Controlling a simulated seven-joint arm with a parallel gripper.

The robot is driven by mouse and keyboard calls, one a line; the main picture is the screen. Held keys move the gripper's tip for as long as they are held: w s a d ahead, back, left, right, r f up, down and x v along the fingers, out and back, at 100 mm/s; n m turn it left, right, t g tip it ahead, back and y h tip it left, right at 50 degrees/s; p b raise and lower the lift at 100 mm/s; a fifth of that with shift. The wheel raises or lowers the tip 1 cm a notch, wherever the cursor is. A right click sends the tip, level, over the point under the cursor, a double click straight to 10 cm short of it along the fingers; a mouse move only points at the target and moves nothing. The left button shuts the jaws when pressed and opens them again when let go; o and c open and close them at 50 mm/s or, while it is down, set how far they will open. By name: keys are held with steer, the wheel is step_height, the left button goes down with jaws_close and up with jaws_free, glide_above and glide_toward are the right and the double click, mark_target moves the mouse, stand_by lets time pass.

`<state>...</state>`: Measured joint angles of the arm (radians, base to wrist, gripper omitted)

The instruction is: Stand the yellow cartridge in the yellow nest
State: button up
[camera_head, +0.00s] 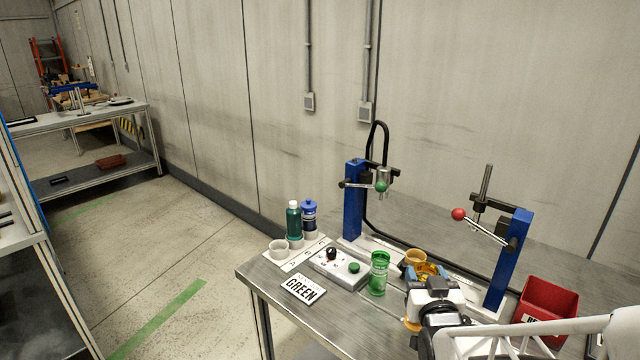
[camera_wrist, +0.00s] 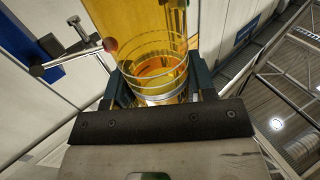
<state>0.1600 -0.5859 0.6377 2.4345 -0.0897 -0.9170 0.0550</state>
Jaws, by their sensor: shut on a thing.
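The yellow cartridge (camera_wrist: 152,70) is a see-through amber cylinder with ring lines. In the wrist view it fills the gap between the two dark fingers of my gripper (camera_wrist: 158,92), which is shut on it. In the head view my gripper (camera_head: 427,275) is over the bench's right part, with amber parts of the cartridge (camera_head: 427,269) showing between the fingers. An amber rim (camera_head: 415,256) shows just behind it; I cannot tell whether it belongs to the cartridge. A yellow-orange edge (camera_head: 410,324) shows below my gripper, perhaps the yellow nest, mostly hidden.
A green cartridge (camera_head: 379,273) stands just left of my gripper. Blue posts with lever arms stand behind (camera_head: 354,200) and at right (camera_head: 507,260). A red bin (camera_head: 546,308) is at the right.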

steer(key=shift+w+d+r+m+g+h, duration=0.7)
steer(key=shift+w+r+m+g+h, duration=0.9)
steer(key=shift+w+r+m+h, duration=2.3)
steer(key=s+a+r+m+g+h, duration=0.1)
steer(key=a+m+g+h, duration=0.7)
steer(key=a+g, duration=0.4)
steer(key=m+g, duration=0.1)
steer(key=g, duration=0.1)
steer(key=shift+g+h, duration=0.3)
steer(key=shift+g, duration=0.1)
steer(key=shift+d+r, duration=0.1)
